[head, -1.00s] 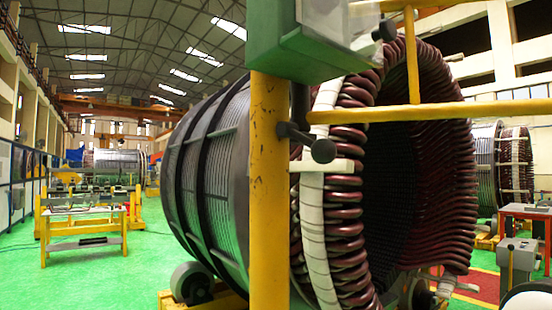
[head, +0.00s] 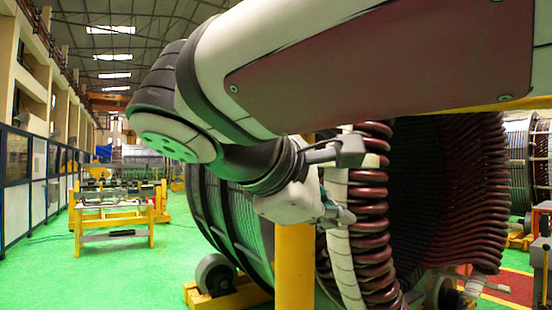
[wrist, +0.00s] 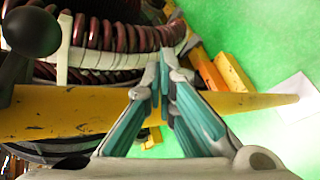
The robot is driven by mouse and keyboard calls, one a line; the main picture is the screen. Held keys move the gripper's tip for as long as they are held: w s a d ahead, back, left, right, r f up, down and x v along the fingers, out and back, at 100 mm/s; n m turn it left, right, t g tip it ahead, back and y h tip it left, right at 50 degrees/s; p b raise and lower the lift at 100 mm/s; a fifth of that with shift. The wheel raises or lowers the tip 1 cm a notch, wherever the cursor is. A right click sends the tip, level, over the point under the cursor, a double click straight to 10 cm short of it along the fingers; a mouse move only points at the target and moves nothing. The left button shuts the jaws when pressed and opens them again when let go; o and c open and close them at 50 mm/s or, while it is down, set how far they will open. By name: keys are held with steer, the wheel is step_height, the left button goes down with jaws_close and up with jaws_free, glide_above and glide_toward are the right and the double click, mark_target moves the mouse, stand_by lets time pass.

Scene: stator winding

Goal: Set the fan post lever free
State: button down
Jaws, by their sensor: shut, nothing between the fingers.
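The yellow fan post (head: 295,272) stands in front of the big stator, its upper part hidden behind my arm in the head view. In the wrist view the post (wrist: 60,112) lies across the picture. The lever's dark round knob (wrist: 32,33) shows at the upper left there, with a short stem running down to the post. My gripper (wrist: 163,72) is shut and empty, with its fingertips well to the right of the knob and apart from it. In the head view my gripper (head: 340,214) is beside the post; the lever is hidden there.
The stator's dark red coil ends (head: 375,235) and white band rise close behind the post. A yellow rail (head: 470,108) runs to the right above. A yellow workbench (head: 112,222) stands far left, with clear green floor before it.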

steer(key=a+r+n+t, duration=0.2)
steer(key=a+r+t, duration=0.1)
steer(key=a+r, duration=0.5)
steer(key=shift+w+a+h, duration=0.3)
steer(key=shift+w+h, duration=0.1)
steer(key=w+d+p, duration=0.1)
steer(key=w+d, duration=0.4)
steer(key=d, duration=0.3)
steer(key=shift+f, duration=0.15)
steer(key=shift+s+d+p, duration=0.1)
steer(key=shift+d+p, duration=0.05)
steer(key=shift+p, duration=0.2)
steer(key=shift+s+r+n+p, duration=0.1)
steer(key=shift+r+n+p, duration=0.2)
steer(key=shift+p, duration=0.15)
